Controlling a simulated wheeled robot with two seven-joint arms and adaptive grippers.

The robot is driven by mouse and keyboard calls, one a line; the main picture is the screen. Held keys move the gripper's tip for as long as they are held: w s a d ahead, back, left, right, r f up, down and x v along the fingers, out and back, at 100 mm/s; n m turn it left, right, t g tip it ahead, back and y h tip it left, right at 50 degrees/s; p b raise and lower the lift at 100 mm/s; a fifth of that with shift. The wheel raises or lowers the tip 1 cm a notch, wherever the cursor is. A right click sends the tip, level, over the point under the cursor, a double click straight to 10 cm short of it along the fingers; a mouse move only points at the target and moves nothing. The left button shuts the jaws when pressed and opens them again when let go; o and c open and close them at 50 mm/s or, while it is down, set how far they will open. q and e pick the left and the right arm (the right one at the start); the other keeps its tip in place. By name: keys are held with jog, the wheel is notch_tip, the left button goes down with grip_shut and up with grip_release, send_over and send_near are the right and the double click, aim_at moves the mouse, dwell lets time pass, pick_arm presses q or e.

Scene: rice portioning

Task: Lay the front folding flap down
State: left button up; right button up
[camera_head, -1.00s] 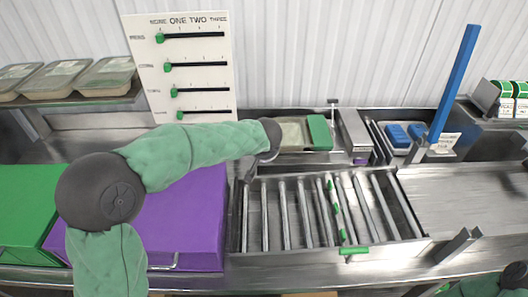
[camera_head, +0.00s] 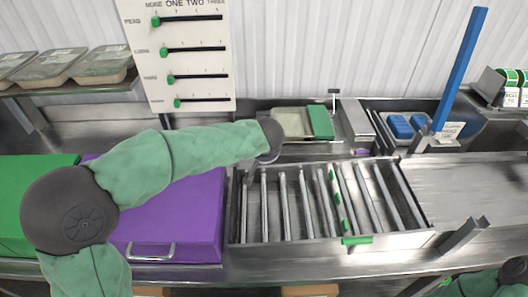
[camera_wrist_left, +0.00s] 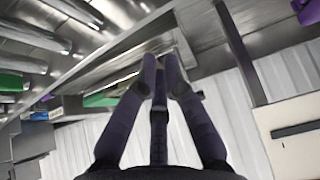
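My left gripper (camera_wrist_left: 160,72) shows in the left wrist view with its dark fingers converging to nearly touching tips, with nothing clearly held between them. Its tips are in front of a metal edge, and I cannot tell whether they touch it. In the head view my left wrist is at the back left corner of the roller tray (camera_head: 338,242), and the fingers are mostly hidden. A slanted metal plate (camera_head: 463,236) stands by the front edge, right of the tray. I cannot tell which part is the front folding flap. My right gripper is out of view.
A purple box (camera_head: 190,215) and a green box (camera_head: 25,170) stand left of the tray. Behind it are a container with a green end (camera_head: 320,122) and a tilted blue bar (camera_head: 460,70). The steel surface (camera_head: 480,180) at right is largely clear.

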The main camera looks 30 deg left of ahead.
pick_arm(q)
jog(key=shift+s+d+f+b, duration=0.25)
jog(key=shift+s+d+b, duration=0.3)
jog(key=shift+s, duration=0.25)
jog(key=shift+s+d+f+b, duration=0.2)
jog(key=shift+s+d+b, duration=0.2)
jog(key=shift+s+b, duration=0.25)
jog(key=shift+s+d+f+b, duration=0.1)
jog(key=shift+s+d+b, duration=0.2)
jog(key=shift+s, duration=0.25)
jog(key=shift+s+d+f+b, duration=0.1)
jog(key=shift+s+d+b, duration=0.15)
jog(key=shift+s, duration=0.3)
jog(key=shift+d, duration=0.1)
